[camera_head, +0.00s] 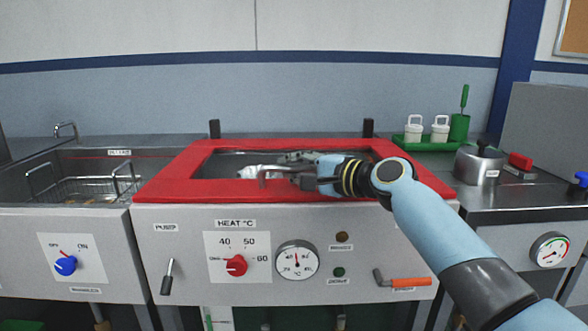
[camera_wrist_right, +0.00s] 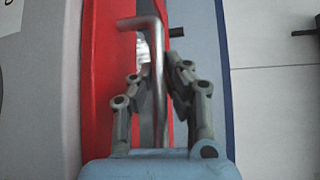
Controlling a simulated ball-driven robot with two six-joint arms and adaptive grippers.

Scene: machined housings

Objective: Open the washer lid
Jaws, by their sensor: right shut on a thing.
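The washer lid (camera_head: 165,183) is a red frame around a see-through middle, lying flat over the washer, seen in the head view. A grey metal bar handle (camera_head: 262,178) is at its middle; the bent bar also shows in the right wrist view (camera_wrist_right: 158,95). My right gripper (camera_head: 279,172) reaches over the lid from the right and is shut on the handle. In the right wrist view its fingers (camera_wrist_right: 157,78) stand on both sides of the bar, with the red frame (camera_wrist_right: 98,60) behind. My left gripper is not in view.
Two dark posts (camera_head: 214,128) (camera_head: 368,127) stand behind the lid. A sink with a wire basket (camera_head: 85,190) is at left. At right are a green tray with white containers (camera_head: 413,132) and a metal pot (camera_head: 480,166). The front panel has knobs and levers.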

